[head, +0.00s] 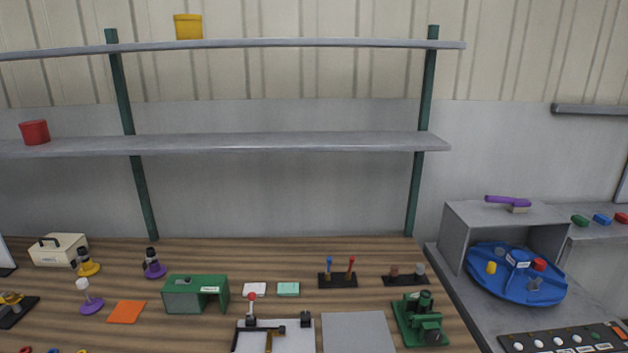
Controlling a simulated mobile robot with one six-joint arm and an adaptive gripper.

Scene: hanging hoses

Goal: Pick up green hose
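I see no green hose in the head view, and no hanging hoses of any colour. My gripper is not in view. The green things that show are a green open-fronted box (196,294) on the wooden bench (215,262), a green machine (420,320) at the bench's right end, a pale green block (288,289) near the middle, and a small green object (579,221) on a ledge at the far right.
Two grey shelves (290,143) on dark green posts hang above the bench, with a red pot (34,132) and a yellow pot (188,27). A blue round tray (517,286) sits on the grey right-hand counter. Small tools and fixtures crowd the bench front.

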